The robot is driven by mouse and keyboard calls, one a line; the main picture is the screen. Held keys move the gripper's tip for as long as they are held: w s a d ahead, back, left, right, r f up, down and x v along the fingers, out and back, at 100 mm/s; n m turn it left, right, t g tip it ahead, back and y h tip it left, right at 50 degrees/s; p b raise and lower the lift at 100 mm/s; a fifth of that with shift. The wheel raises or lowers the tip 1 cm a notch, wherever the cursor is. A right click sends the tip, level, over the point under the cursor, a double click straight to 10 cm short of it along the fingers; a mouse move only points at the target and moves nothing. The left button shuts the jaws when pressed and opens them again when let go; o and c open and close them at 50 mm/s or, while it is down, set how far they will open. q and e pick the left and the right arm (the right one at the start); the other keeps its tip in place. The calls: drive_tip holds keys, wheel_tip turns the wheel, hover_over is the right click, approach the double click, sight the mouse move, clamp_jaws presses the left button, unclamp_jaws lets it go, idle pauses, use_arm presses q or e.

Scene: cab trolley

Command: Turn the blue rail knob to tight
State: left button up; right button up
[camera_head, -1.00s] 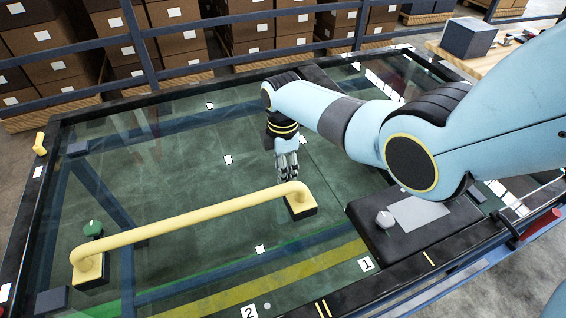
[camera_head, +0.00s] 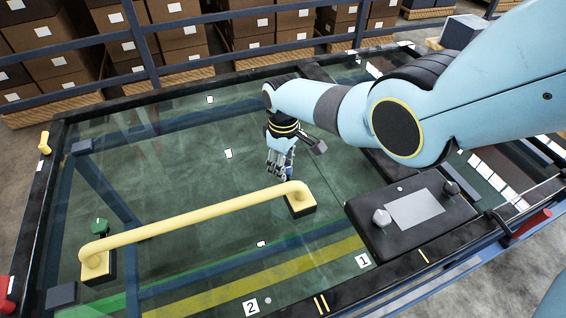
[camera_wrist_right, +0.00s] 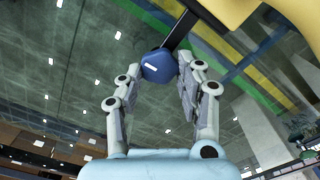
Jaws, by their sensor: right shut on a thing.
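The blue rail knob (camera_wrist_right: 158,66) sits between the fingertips of my right gripper (camera_wrist_right: 159,72) in the right wrist view. It has facets and a small white mark, and a black bar (camera_wrist_right: 182,30) runs up and right from it. In the head view my right gripper (camera_head: 280,168) points down over the glass top, just beyond the right end of the yellow rail (camera_head: 195,217). Only a sliver of the blue knob (camera_head: 291,159) shows there beside the fingers. My right gripper is shut on the knob. My left gripper is not in view.
A green knob (camera_head: 99,227) stands by the rail's left end. A black panel (camera_head: 400,243) with a grey knob (camera_head: 381,217) lies to the right. A red part (camera_head: 537,222) is at the right edge. Dark railings and stacked boxes (camera_head: 130,40) stand behind.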

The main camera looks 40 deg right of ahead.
drive_tip(key=m, duration=0.4)
drive_tip(key=shift+d+m+p, duration=0.1)
drive_tip(key=shift+m+p, duration=0.2)
drive_tip(key=m, duration=0.4)
drive_tip(key=shift+d+m, duration=0.1)
drive_tip(key=shift+m, duration=0.2)
drive_tip(key=m, duration=0.4)
drive_tip(key=shift+d+p, duration=0.1)
drive_tip(key=shift+p, duration=0.3)
drive_tip(key=shift+s+m, duration=0.1)
drive_tip(key=shift+m, duration=2.2)
drive_tip(key=o, duration=1.1)
drive_tip(key=shift+o, duration=0.2)
drive_tip(key=shift+r, duration=0.1)
